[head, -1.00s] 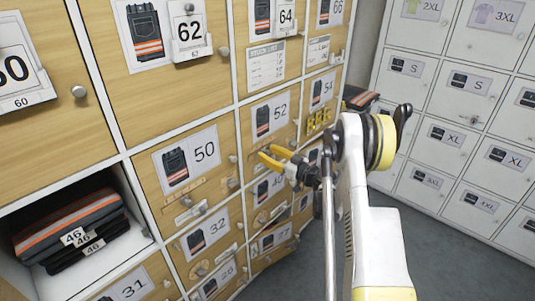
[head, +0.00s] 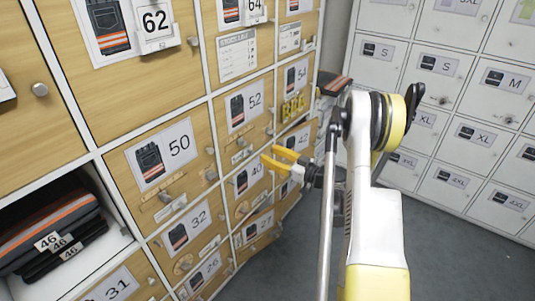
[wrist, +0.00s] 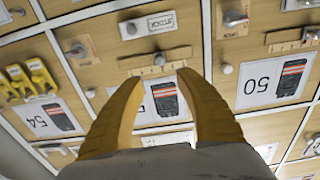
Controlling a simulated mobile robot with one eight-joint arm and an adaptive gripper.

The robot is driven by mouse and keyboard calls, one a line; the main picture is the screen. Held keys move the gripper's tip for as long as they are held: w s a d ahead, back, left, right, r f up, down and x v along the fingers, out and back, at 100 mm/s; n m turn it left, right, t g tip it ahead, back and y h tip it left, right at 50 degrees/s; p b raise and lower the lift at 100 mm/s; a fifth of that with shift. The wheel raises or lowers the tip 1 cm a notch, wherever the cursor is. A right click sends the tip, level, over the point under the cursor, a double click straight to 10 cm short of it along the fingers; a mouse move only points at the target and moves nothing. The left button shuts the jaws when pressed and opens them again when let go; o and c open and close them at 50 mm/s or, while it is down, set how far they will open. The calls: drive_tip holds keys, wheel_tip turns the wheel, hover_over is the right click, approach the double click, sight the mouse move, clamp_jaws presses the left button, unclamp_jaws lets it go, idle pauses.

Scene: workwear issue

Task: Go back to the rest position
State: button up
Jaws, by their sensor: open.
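My gripper (head: 275,157) has yellow fingers and is held in front of the wooden locker wall, near the doors marked 52 and 40. In the wrist view my gripper (wrist: 165,95) is open, with its two yellow fingers apart and nothing between them. A label with a picture of folded trousers shows beyond the gap. I cannot tell the exact distance from the fingertips to the doors.
Wooden lockers (head: 175,95) with knobs line the left. Folded dark trousers (head: 55,235) tagged 46 lie in an open compartment. Dark folded clothing (head: 334,84) juts out behind my arm. White lockers (head: 465,130) stand at right. Grey floor (head: 455,255) is clear between.

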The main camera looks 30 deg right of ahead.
drive_tip(key=s+a+r+m+g, duration=0.15)
drive_tip(key=a+r+g, duration=0.35)
drive_tip(key=a, duration=0.5)
drive_tip(key=s+a+r+g, duration=0.25)
drive_tip(key=a+r, duration=0.35)
drive_tip(key=a, duration=0.4)
drive_tip(key=s+a+r+m+g+h, duration=0.1)
drive_tip(key=s+a+h, duration=0.1)
drive_tip(key=s, duration=1)
drive_tip(key=s+a+m+g+h, duration=0.1)
drive_tip(key=s+a+h, duration=0.2)
drive_tip(key=s, duration=0.8)
drive_tip(key=shift+s+a+r+h, duration=0.35)
drive_tip(key=shift+s+h, duration=0.05)
drive_tip(key=shift+h, duration=0.2)
drive_tip(key=shift+m, duration=0.25)
